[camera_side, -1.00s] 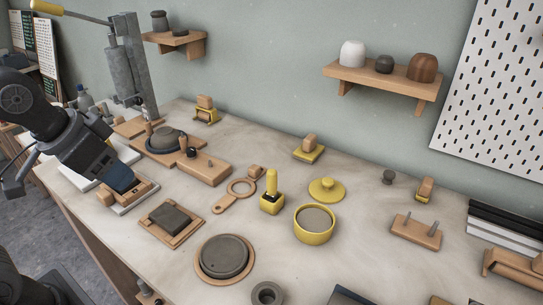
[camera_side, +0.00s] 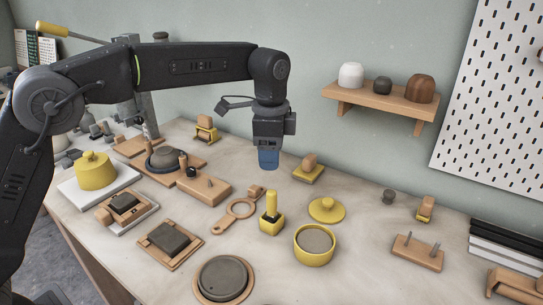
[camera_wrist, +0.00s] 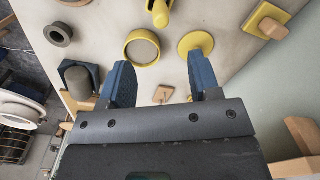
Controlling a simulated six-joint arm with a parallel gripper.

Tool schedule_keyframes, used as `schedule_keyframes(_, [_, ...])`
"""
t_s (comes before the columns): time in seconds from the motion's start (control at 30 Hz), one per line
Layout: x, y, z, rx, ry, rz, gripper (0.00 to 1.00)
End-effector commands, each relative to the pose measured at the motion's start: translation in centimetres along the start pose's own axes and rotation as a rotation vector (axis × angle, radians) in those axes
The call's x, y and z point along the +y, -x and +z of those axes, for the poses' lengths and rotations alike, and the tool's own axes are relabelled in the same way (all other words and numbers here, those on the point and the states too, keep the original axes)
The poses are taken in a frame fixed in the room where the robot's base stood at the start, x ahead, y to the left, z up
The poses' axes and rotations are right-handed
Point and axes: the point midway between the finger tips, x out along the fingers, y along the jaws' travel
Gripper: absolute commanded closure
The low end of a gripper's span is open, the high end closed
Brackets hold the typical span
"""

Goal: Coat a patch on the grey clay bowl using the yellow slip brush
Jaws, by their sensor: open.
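The yellow slip brush (camera_side: 271,202) stands upright, handle up, in a yellow block holder (camera_side: 271,224) mid-table. Its yellow handle also shows at the top of the wrist view (camera_wrist: 160,12). A round grey clay piece (camera_side: 223,278), which may be the bowl, lies on a round wooden bat at the front. Another dark grey rounded piece (camera_side: 166,158) sits on a wooden board at the back left; I cannot tell which is the bowl. My gripper (camera_side: 268,160) points down, above and behind the brush. Its blue fingers are apart and empty in the wrist view (camera_wrist: 161,80).
A yellow pot (camera_side: 314,260) and yellow lid (camera_side: 326,210) stand right of the brush. A wooden ring tool (camera_side: 240,210) lies left of it. A yellow-based wooden block (camera_side: 308,172) is near my gripper. A wooden peg rack (camera_side: 417,252) stands further right. Bare table lies between them.

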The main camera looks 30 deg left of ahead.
Motion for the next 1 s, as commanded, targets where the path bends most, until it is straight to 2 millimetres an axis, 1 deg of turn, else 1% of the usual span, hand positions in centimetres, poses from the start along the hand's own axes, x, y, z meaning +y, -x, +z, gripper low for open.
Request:
schedule_keyframes(0.17, [-0.1,-1.4,-0.2,-0.004,-0.007,0.004,0.43])
schedule_keyframes(0.27, [0.0,-2.9,-0.1,-0.005,-0.006,0.005,0.43])
schedule_keyframes(0.5, [0.0,-7.5,-0.1,-0.005,-0.004,0.005,0.43])
schedule_keyframes(0.7, [0.0,-11.0,-0.1,-0.004,-0.004,0.004,0.43])
schedule_keyframes(0.83, [-0.1,-12.6,-0.1,-0.002,-0.004,0.002,0.43])
schedule_keyframes(1.0, [-0.1,-13.7,-0.1,-0.001,-0.003,0.001,0.43])
